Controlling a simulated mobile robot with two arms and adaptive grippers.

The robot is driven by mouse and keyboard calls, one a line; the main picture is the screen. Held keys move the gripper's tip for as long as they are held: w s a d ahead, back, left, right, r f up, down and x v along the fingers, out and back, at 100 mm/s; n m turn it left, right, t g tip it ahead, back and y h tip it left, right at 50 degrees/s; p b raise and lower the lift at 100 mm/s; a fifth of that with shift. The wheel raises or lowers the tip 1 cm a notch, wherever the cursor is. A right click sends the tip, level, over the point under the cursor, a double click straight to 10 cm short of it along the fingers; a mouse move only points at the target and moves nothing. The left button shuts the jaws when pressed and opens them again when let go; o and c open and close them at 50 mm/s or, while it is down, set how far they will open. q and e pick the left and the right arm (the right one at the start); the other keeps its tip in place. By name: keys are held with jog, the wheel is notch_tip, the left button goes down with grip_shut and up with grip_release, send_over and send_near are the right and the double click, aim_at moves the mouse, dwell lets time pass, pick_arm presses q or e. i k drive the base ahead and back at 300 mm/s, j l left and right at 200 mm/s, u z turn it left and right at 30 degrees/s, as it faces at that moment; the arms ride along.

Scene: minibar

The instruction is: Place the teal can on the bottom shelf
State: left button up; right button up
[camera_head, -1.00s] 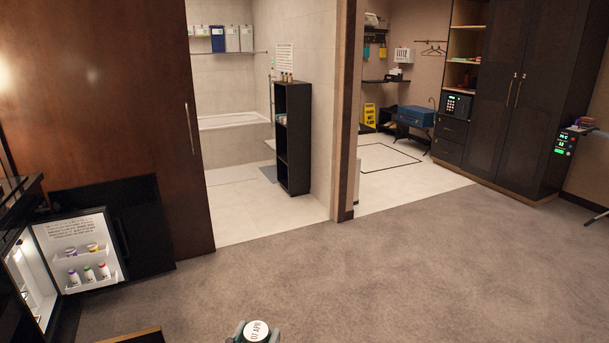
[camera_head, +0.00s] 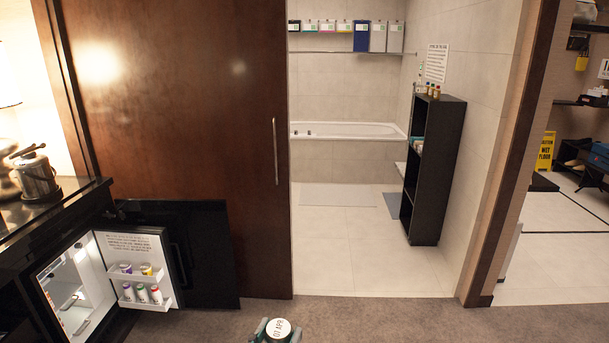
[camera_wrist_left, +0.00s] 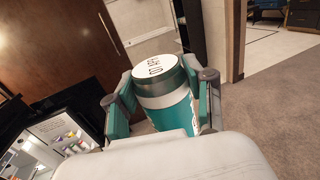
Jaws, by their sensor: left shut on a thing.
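My left gripper (camera_wrist_left: 160,103) is shut on the teal can (camera_wrist_left: 165,118), with one finger on each side of it. The can has a white lid with dark print, a white band and a teal body. In the head view the can's white lid (camera_head: 278,329) shows at the bottom edge, with part of my left gripper (camera_head: 272,330) around it. The open minibar (camera_head: 75,285) stands at the left, its lit inside shelves (camera_head: 72,302) partly seen at a steep angle. My right gripper is not in view.
The minibar door (camera_head: 140,268) is swung open, with several small containers in its racks. A counter (camera_head: 50,205) with an ice bucket (camera_head: 36,178) is above. A wooden sliding panel (camera_head: 190,130) stands behind. Carpet (camera_head: 380,318) in front is clear.

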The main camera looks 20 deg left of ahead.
aim_at(77, 316)
jog(key=i+j+u, duration=0.25)
jog(key=i+u, duration=0.6)
jog(key=i, duration=0.15)
jog(key=i+u, duration=0.4)
jog(key=i, duration=0.15)
jog(key=i+l+u, duration=0.45)
jog(key=i+j, duration=0.2)
jog(key=i, duration=0.2)
jog(key=i+j+u, duration=0.1)
jog(key=i, duration=0.35)
jog(key=i+j, duration=0.25)
jog(key=i, duration=0.15)
jog(key=u, duration=0.05)
